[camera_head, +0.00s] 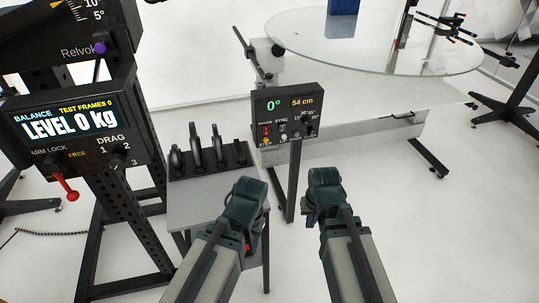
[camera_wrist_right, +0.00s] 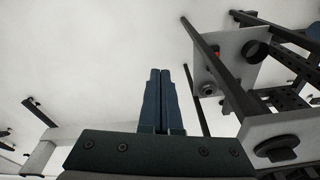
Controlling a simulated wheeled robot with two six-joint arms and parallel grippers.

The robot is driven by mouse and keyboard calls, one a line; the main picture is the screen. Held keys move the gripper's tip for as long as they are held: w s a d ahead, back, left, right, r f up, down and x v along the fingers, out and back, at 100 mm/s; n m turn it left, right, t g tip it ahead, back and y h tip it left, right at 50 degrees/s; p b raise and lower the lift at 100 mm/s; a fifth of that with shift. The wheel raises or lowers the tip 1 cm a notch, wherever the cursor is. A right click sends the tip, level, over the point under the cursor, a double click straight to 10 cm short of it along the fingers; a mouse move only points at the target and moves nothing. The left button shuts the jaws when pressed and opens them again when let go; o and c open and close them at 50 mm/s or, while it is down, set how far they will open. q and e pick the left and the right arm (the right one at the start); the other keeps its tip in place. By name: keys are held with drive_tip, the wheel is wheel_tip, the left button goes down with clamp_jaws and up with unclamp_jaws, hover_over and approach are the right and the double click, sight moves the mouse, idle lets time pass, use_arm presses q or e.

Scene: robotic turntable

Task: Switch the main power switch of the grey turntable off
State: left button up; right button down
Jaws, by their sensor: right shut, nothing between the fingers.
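The turntable (camera_head: 380,45) has a round glass top on a pale grey base at the back right of the head view. Its control panel (camera_head: 285,112) stands on a post in front, showing 0° and 54 cm, with small switches and a dark knob; I cannot tell which is the main power switch. My right gripper (camera_head: 324,178) is below and right of the panel, apart from it. It is shut and empty in the wrist view (camera_wrist_right: 160,102). My left gripper (camera_head: 248,190) is lower left of the panel; its fingertips are hidden.
A black balance panel (camera_head: 75,125) with a red lever stands on a frame at left. A small grey table (camera_head: 205,195) with several black upright holders is beside my left arm. The wrist view shows a grey plate (camera_wrist_right: 225,65) with a red button.

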drive_tip(key=w+f+m+t+y+b, duration=0.1)
drive_tip(key=w+f+m+t+b, duration=0.1)
drive_tip(key=w+f+b, duration=0.25)
use_arm(q)
wheel_tip(320, 180, down, 6)
drive_tip(key=shift+r+p, duration=0.15)
drive_tip(key=shift+p, duration=0.2)
use_arm(e)
drive_tip(key=w+a+r+m+t+y, duration=0.1)
drive_tip(key=w+a+r+m+t, duration=0.3)
drive_tip(key=r, duration=0.4)
drive_tip(key=w+a+r+m+t+y, duration=0.1)
drive_tip(key=w+a+r+m+t, duration=0.3)
drive_tip(key=w+r+m+t, duration=0.3)
drive_tip(key=shift+w+a+r+m+t+y, duration=0.3)
drive_tip(key=shift+w+r+m+y, duration=0.15)
drive_tip(key=shift+m, duration=0.55)
